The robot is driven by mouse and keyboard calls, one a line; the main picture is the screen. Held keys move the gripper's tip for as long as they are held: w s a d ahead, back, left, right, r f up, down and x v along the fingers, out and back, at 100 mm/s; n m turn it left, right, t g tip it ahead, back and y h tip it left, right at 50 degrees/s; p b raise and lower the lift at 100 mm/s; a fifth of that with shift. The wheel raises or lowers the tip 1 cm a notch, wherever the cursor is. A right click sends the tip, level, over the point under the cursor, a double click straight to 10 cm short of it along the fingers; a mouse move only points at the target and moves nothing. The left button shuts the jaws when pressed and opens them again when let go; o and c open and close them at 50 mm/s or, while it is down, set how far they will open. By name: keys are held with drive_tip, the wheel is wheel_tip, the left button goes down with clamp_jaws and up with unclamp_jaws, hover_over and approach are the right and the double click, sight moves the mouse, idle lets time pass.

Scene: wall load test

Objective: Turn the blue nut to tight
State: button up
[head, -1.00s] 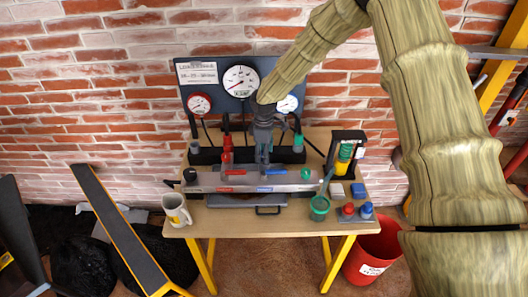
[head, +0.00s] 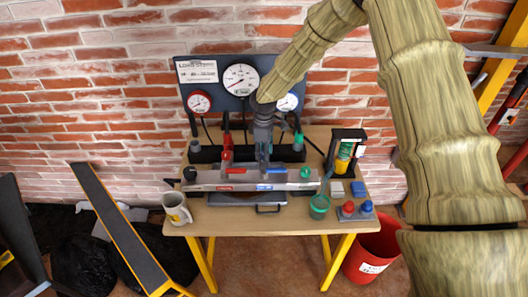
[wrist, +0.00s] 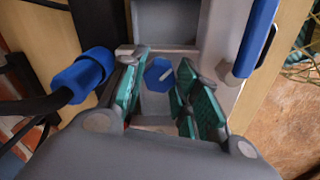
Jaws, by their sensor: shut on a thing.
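The blue nut (wrist: 158,74) is a hexagon with a pale mark on its face, set in the grey metal block. My gripper (wrist: 160,82) has its teal-padded fingers on either side of the nut and is shut on it. In the head view my gripper (head: 264,150) reaches down to the bench fixture from above, and the nut is hidden there. A blue lever (wrist: 257,38) stands to the right of the fingers in the wrist view. A blue collar (wrist: 83,76) on a black hose is close to the left finger.
The fixture's grey bar (head: 205,181) carries red and blue handles. A gauge panel (head: 207,78) stands behind it. A red bucket (head: 374,255) is below right.

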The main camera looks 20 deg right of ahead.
drive_tip(key=m, duration=0.4)
drive_tip(key=shift+m+b, duration=0.35)
drive_tip(key=shift+m, duration=2.25)
drive_tip(key=o, duration=1)
wheel_tip(320, 180, up, 12)
drive_tip(key=shift+a, duration=0.15)
